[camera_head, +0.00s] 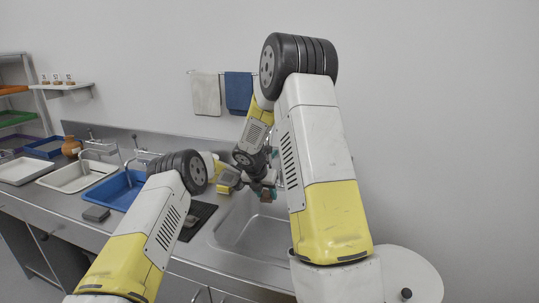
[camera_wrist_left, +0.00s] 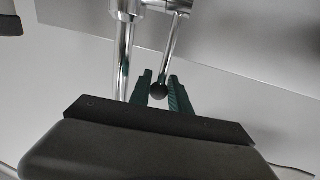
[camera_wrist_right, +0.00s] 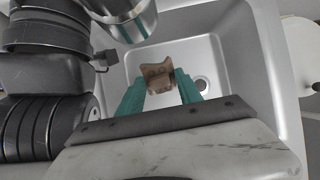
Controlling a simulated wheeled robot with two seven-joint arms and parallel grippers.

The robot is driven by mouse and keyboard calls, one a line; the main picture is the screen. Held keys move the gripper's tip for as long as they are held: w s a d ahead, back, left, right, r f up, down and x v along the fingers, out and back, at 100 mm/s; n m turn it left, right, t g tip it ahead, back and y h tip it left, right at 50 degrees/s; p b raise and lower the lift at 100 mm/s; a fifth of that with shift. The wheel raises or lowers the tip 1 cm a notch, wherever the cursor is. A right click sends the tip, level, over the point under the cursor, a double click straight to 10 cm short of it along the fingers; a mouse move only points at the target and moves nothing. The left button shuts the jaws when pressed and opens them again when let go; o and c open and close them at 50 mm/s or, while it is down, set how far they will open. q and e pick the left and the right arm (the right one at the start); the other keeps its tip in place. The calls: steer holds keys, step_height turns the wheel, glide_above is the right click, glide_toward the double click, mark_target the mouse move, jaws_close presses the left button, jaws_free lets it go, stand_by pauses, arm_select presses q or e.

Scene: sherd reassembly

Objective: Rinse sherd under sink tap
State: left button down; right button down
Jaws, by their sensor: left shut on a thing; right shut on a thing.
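The brown sherd (camera_wrist_right: 156,70) is between the teal fingertips of my right gripper (camera_wrist_right: 161,80) in the right wrist view, above the sink basin (camera_wrist_right: 228,50). It also shows small in the head view (camera_head: 266,196). My right gripper is shut on it. In the left wrist view, the teal fingers of my left gripper (camera_wrist_left: 160,78) are closed around the thin chrome tap lever (camera_wrist_left: 172,45), near its black end knob (camera_wrist_left: 159,91). A chrome tap pipe (camera_wrist_left: 123,55) stands beside the lever. No water can be made out. The tap outlet is hidden in the head view.
A blue tray (camera_head: 117,193) and white trays (camera_head: 25,170) lie left along the counter. Towels (camera_head: 238,92) hang on the wall. The basin around the drain (camera_wrist_right: 201,84) is clear.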

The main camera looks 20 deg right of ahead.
arm_select(q)
steer(key=shift+s, duration=0.1)
stand_by(0.7)
steer(key=shift+s+a+t+h, duration=0.35)
steer(key=shift+s+t+h, duration=0.1)
steer(key=shift+t+h, duration=0.05)
steer(key=c, duration=1.5)
jaws_free()
steer(key=v, duration=1.2)
